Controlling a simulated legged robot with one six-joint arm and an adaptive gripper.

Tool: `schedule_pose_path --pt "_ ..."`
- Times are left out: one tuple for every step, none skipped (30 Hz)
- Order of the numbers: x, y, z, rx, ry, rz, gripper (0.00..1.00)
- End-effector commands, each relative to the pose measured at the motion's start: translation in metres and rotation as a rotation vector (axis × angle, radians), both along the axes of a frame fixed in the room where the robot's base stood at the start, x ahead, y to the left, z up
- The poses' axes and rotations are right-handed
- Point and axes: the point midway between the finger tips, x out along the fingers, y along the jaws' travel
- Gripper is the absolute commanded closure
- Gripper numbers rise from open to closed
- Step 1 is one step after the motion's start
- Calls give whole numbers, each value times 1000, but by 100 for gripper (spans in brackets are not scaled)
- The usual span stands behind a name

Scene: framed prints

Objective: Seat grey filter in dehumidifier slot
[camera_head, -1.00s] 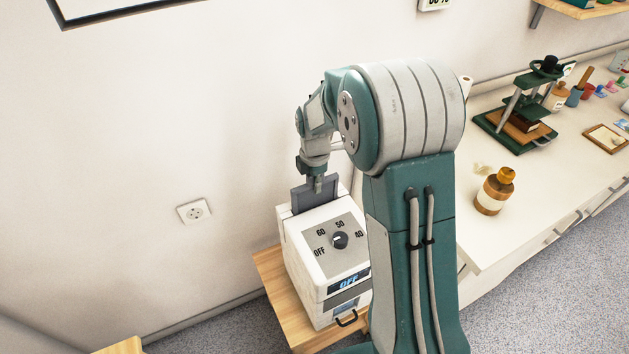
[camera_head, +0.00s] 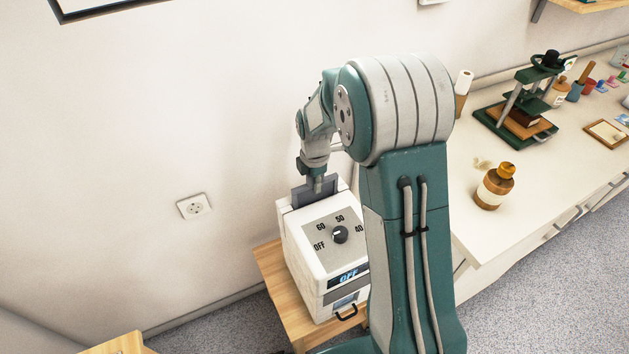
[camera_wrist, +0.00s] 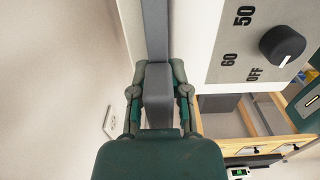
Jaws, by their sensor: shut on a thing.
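The grey filter (camera_head: 301,196) stands upright in the slot at the back of the top of the white dehumidifier (camera_head: 310,262). Only its upper part shows; the lower part is hidden inside the casing. My gripper (camera_head: 317,185) points down and is shut on the filter's tab. In the wrist view my gripper (camera_wrist: 159,75) has a finger on each side of the grey tab (camera_wrist: 158,100), and the filter (camera_wrist: 156,25) runs on beyond it, beside the white casing.
The dehumidifier stands on a wooden stand (camera_head: 270,265) close to the wall, which has a socket (camera_head: 194,206). A white counter (camera_head: 475,240) at the right holds a brown bottle (camera_head: 495,187) and a green press (camera_head: 517,115).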

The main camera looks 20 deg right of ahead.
Motion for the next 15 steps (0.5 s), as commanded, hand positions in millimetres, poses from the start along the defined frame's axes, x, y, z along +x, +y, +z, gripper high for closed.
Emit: schedule_pose_path --pt "0 0 -1 0 1 0 100" --pt "0 0 -2 0 1 0 100" --pt "0 0 -3 0 1 0 100" --pt "0 0 -3 0 1 0 100" --pt "0 0 -4 0 0 0 100" --pt "0 0 -5 0 0 0 100" --pt "0 0 -6 0 0 0 100" --pt "0 0 -6 0 0 0 100" --pt "0 0 -7 0 0 0 100" --pt "0 0 -8 0 0 0 100" --pt "0 0 -9 0 0 0 100" --pt "0 0 -9 0 0 0 100" --pt "0 0 -10 0 0 0 100" --pt "0 0 -11 0 0 0 100" --pt "0 0 -11 0 1 0 100"
